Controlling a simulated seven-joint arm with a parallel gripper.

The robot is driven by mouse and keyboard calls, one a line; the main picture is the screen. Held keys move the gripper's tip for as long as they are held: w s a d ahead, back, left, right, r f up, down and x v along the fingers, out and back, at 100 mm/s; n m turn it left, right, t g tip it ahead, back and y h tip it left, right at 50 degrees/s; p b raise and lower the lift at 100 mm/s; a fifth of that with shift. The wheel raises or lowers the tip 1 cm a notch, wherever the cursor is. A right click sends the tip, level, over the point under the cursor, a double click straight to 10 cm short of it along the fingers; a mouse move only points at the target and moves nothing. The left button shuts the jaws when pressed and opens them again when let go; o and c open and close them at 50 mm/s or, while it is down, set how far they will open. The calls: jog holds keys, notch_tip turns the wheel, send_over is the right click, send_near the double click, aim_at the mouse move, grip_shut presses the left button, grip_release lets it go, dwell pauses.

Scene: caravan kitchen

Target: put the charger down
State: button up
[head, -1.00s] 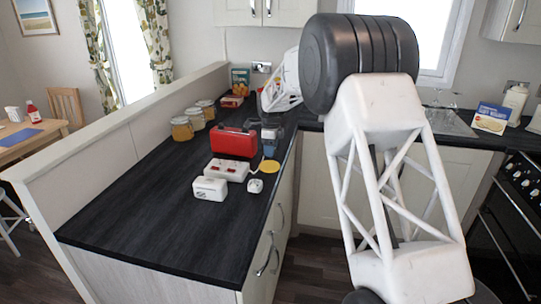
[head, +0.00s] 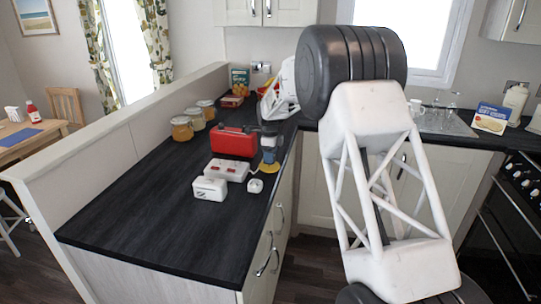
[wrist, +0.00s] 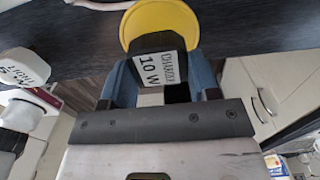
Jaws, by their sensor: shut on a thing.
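The charger (wrist: 160,68) is a small black block with a white label reading "CHARGER 10 W". In the wrist view it sits between the blue fingers of my gripper (wrist: 164,88), which is shut on it. A round yellow disc (wrist: 160,22) shows just beyond the charger, partly covered by it. In the head view my gripper (head: 268,156) points down over the yellow disc (head: 267,170) near the counter's right edge. The charger is too small there to tell apart from the fingers, and whether it touches the disc cannot be told.
On the dark counter (head: 145,205), a red case (head: 233,142), a white power strip (head: 226,170), a white box (head: 209,189) and a small white piece (head: 255,186) stand close by on the left. Several jars (head: 182,129) stand farther back. The front of the counter is clear.

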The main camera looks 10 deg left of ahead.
jog(key=shift+f, duration=0.1)
dwell(0.3)
jog(key=o, duration=0.9)
jog(key=shift+r, duration=6.1)
